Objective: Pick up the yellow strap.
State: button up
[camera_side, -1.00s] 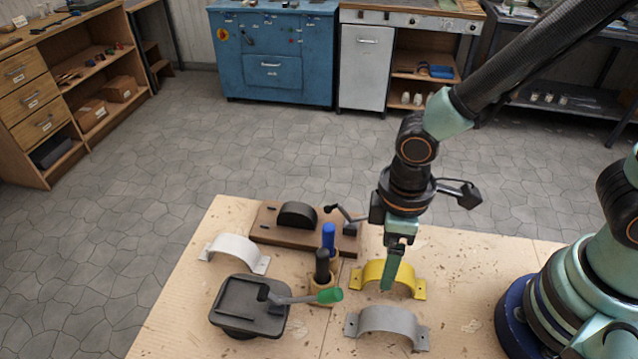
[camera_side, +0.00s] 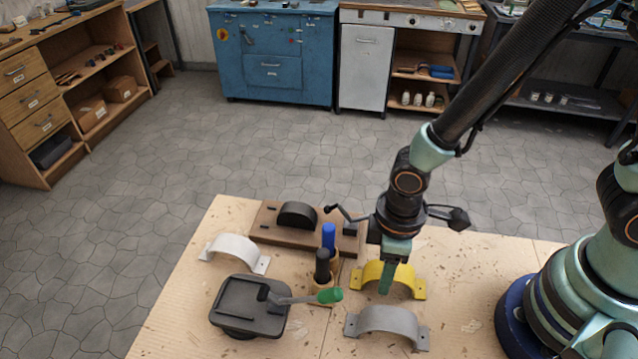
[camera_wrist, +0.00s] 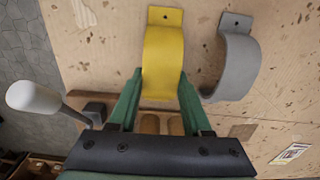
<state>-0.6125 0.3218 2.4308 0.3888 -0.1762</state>
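The yellow strap (camera_side: 406,283) is an arched band with flat, holed end tabs, standing on the workbench in the side view. It also shows in the wrist view (camera_wrist: 164,58), upper middle. My gripper (camera_side: 385,285) points down at the strap's left part in the side view, with one green finger in front of the band. In the wrist view my gripper (camera_wrist: 160,80) is open, with a finger on each side of the yellow band. A narrow gap shows beside the fingers. I cannot tell whether either finger touches it.
A grey strap (camera_side: 388,320) stands in front of the yellow one. To the left are a white strap (camera_side: 236,249), a black square stand (camera_side: 238,305), a green-handled tool (camera_side: 329,296), and upright blue (camera_side: 328,236) and black handles. A brown board (camera_side: 268,232) with a crank lies behind.

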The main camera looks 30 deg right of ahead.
grip_shut()
jog(key=shift+r, duration=0.15)
notch_tip(320, 180, up, 19)
jog(key=w+d+f+m, duration=0.1)
jog(key=w+d+m, duration=0.35)
jog(key=d, duration=0.35)
jog(key=w+d+f+m, duration=0.2)
jog(key=w+d+m, duration=0.2)
jog(key=w+d, duration=0.3)
jog(key=s+a+r+n, duration=0.3)
jog(key=s+a+n, duration=0.6)
jog(key=s+a, duration=0.45)
jog(key=shift+m, duration=0.25)
jog(key=f, duration=0.6)
jog(key=w+a+f, duration=0.1)
jog(key=f, duration=0.5)
jog(key=w+f, duration=0.1)
jog(key=f, duration=0.6)
jog(key=shift+a, duration=0.25)
